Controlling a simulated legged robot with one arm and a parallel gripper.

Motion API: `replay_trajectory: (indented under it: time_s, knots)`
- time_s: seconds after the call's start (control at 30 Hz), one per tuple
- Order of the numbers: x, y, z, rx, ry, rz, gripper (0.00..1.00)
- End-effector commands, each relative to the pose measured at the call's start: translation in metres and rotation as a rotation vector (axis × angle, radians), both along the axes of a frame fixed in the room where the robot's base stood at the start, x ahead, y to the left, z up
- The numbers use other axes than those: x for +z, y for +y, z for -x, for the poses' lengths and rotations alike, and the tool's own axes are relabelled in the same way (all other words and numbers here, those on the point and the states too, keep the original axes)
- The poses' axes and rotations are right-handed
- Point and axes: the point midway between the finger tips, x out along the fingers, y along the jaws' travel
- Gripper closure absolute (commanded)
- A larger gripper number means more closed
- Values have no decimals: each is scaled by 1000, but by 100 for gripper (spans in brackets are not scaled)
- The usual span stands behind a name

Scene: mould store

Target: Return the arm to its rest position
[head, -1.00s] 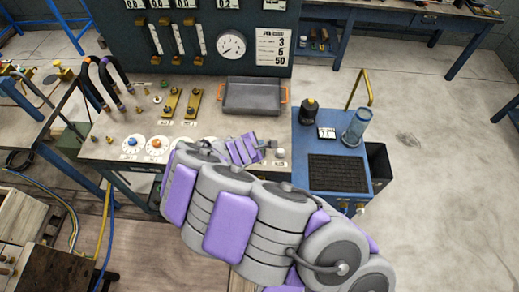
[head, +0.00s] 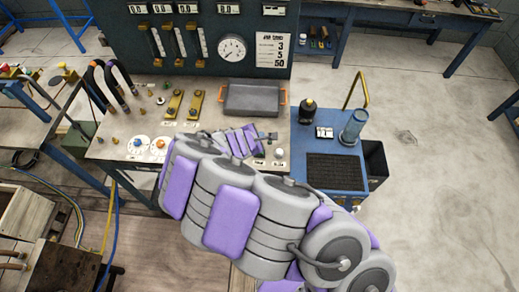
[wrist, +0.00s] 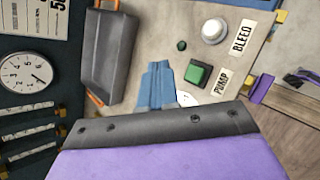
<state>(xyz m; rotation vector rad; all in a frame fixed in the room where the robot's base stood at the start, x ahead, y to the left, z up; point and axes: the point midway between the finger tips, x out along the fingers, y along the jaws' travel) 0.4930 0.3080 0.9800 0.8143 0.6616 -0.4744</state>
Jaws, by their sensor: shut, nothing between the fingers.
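My arm, grey with purple pads, reaches from the bottom right of the head view over the front of the bench. My gripper (head: 269,137) is at its far end, small and partly hidden by the arm, in front of the grey tray. In the wrist view its blue fingers (wrist: 158,88) are together and hold nothing. They show above the bench panel, beside a green button (wrist: 198,73) labelled PUMP. A white button (wrist: 214,31) labelled BLEED is further right.
The grey tray (head: 254,97) with orange handles sits on the bench (head: 217,122). A dark gauge panel (head: 270,20) stands behind it. A blue cart (head: 338,178) with a bottle and a clear blue cylinder (head: 353,127) stands right of the arm. Open floor (head: 430,200) lies further right.

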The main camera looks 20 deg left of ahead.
Motion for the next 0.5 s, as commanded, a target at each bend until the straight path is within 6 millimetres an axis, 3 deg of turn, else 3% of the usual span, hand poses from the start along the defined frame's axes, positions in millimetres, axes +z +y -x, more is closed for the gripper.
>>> replay_trajectory:
  time_s: [0.37, 0.5]
  knots:
    - [3, -4, -3, -14, -6, -4, 100]
    - [32, -34, -21, -130, -50, -36, 100]
